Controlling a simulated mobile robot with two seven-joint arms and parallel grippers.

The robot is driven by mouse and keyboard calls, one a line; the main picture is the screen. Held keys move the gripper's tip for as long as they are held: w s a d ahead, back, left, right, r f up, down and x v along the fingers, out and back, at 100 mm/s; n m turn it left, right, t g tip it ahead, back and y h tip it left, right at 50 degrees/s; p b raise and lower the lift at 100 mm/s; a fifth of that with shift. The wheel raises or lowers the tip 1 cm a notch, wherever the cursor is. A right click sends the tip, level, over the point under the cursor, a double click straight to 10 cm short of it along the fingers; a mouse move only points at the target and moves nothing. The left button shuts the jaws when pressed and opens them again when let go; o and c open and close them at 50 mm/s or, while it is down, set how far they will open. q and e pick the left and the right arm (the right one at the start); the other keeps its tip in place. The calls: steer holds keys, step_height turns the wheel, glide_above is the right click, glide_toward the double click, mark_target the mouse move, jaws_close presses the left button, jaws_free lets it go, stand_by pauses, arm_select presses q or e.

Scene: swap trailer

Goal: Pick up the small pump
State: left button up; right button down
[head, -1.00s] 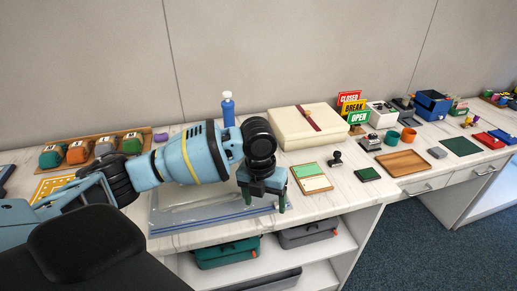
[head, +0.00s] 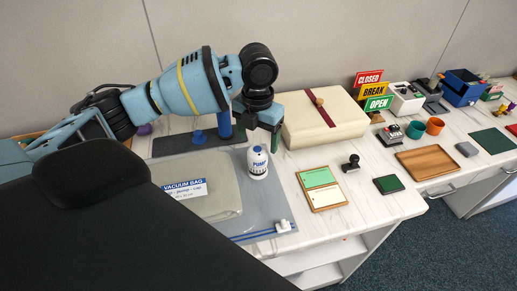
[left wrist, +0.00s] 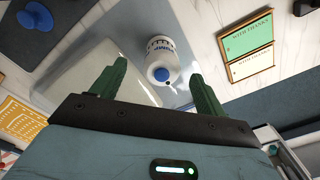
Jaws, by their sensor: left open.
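The small pump (head: 258,163) is a white, rounded bottle-like thing with a blue top and "PUMP" lettering. It stands upright on the grey-blue vacuum bag (head: 262,203), beside the bag's puffed part. My left gripper (head: 257,133) is above it, fingers pointing down, open and empty. In the left wrist view the pump (left wrist: 160,48) shows between and beyond the two green fingertips of my left gripper (left wrist: 158,70), with no contact visible. The right gripper is not in view.
A blue upright cylinder (head: 224,124) stands behind, partly hidden by my arm. A cream box with a red ribbon (head: 350,124) is close to the right of my gripper. A card tray (head: 323,188) and stamp (head: 351,163) lie right of the bag.

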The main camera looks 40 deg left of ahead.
mark_target(257, 160)
arm_select(q)
steer(key=shift+s+d+f, duration=0.1)
steer(key=shift+s+f, duration=0.05)
steer(key=shift+f, duration=1.15)
steer(key=shift+s+d+f, duration=0.1)
steer(key=shift+s+f, duration=0.05)
steer(key=shift+f, duration=1.15)
steer(key=shift+s+d+f, duration=0.1)
steer(key=shift+f, duration=1.15)
steer(key=c, duration=1.2)
